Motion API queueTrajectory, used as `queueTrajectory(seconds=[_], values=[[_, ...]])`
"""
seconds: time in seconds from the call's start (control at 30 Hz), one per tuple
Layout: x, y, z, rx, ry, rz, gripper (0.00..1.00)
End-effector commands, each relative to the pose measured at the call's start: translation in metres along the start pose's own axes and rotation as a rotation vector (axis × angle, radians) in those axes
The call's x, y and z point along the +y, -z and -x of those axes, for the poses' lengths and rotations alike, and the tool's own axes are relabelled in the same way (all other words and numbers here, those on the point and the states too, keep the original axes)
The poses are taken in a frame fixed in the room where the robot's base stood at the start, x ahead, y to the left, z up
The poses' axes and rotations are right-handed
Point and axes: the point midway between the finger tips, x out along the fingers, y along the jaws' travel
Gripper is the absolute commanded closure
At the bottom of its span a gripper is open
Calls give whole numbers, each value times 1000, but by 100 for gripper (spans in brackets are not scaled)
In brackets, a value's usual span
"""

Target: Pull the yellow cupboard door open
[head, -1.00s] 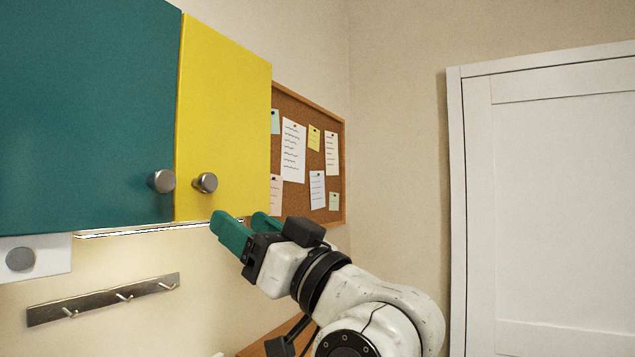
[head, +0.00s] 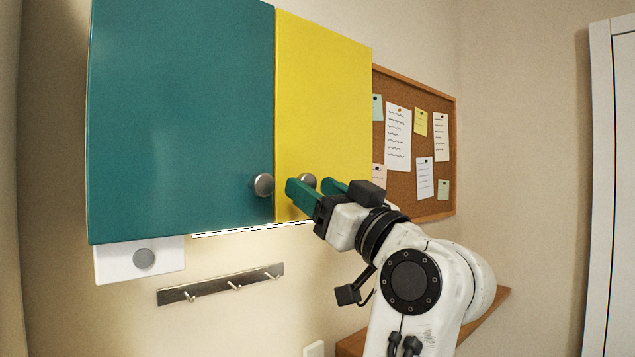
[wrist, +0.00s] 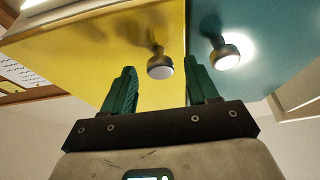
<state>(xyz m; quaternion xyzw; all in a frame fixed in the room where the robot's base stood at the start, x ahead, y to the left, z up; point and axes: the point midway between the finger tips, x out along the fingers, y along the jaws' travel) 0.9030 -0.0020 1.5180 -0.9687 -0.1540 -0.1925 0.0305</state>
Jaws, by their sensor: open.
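The yellow cupboard door (head: 325,95) is shut, flush beside the teal door (head: 180,110). Its round metal knob (head: 306,181) sits near its lower left corner, partly hidden behind my gripper in the head view. My gripper (head: 312,186) is open, with green fingers raised toward that knob. In the wrist view the yellow door's knob (wrist: 160,66) appears between the two fingertips of my gripper (wrist: 163,78), a little beyond them, and nothing is held. The teal door's knob (wrist: 225,52) is just outside the finger on the right.
A white box with a grey disc (head: 143,258) hangs under the teal door. A hook rail (head: 225,284) is on the wall below. A corkboard (head: 440,150) is right of the cupboard. A wooden surface (head: 352,343) lies low behind my arm.

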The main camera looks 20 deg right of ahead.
Motion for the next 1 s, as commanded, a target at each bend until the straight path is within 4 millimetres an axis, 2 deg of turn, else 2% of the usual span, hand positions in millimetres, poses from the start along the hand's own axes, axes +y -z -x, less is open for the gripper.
queueTrajectory(seconds=[0.37,0.9,1.0], values=[[0,0,-5,0,-1,0,41],[0,0,-5,0,-1,0,93],[0,0,-5,0,0,0,100]])
